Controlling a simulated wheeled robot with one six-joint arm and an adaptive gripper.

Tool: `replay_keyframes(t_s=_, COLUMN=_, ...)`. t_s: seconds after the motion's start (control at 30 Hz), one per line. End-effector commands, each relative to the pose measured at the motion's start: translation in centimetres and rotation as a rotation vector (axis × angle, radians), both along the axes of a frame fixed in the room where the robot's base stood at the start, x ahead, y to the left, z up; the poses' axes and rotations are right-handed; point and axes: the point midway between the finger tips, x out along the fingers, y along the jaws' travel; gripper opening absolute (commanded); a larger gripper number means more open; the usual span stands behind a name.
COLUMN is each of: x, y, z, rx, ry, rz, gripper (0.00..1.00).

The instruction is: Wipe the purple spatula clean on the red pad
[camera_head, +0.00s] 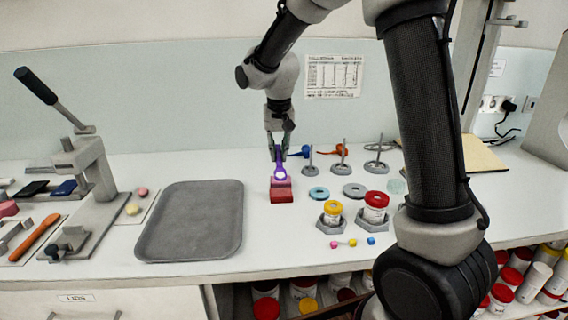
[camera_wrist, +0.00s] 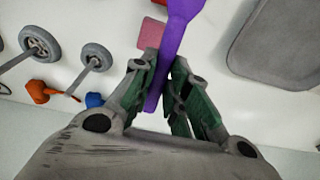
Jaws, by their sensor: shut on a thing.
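My gripper (camera_head: 277,148) is shut on the purple spatula (camera_head: 278,163), which hangs down from the fingers; the gripper also shows in the wrist view (camera_wrist: 166,72). In the head view the spatula's lower end, with a bright whitish patch, is over the back part of the red pad (camera_head: 281,195). I cannot tell whether it touches the pad. In the wrist view the purple spatula (camera_wrist: 178,25) runs out between the fingers past the top edge, so its tip is out of view.
An empty grey tray (camera_head: 190,255) lies left of the pad. To the right stand upright ring stands (camera_head: 341,166), flat rings and lidded jars (camera_head: 375,208). A lever press (camera_head: 90,170) stands at the far left.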

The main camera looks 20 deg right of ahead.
Motion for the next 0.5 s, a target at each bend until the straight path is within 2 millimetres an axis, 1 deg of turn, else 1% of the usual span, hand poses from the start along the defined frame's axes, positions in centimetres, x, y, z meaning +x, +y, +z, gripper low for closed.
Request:
replay_keyframes(t_s=0.03, x=0.8, y=0.2, z=0.4, rx=-0.001, ry=-0.011, rz=0.014, gripper=0.00)
replay_keyframes(t_s=0.1, x=1.5, y=0.3, z=0.8, rx=-0.005, ry=-0.033, rz=0.038, gripper=0.00)
replay_keyframes(t_s=0.17, x=1.5, y=0.3, z=0.7, rx=-0.009, ry=-0.048, rz=0.045, gripper=0.00)
replay_keyframes(t_s=0.27, x=1.5, y=0.3, z=0.1, rx=-0.010, ry=-0.056, rz=0.046, gripper=0.00)
replay_keyframes(t_s=0.5, x=1.5, y=0.3, z=-2.0, rx=-0.010, ry=-0.055, rz=0.045, gripper=0.00)
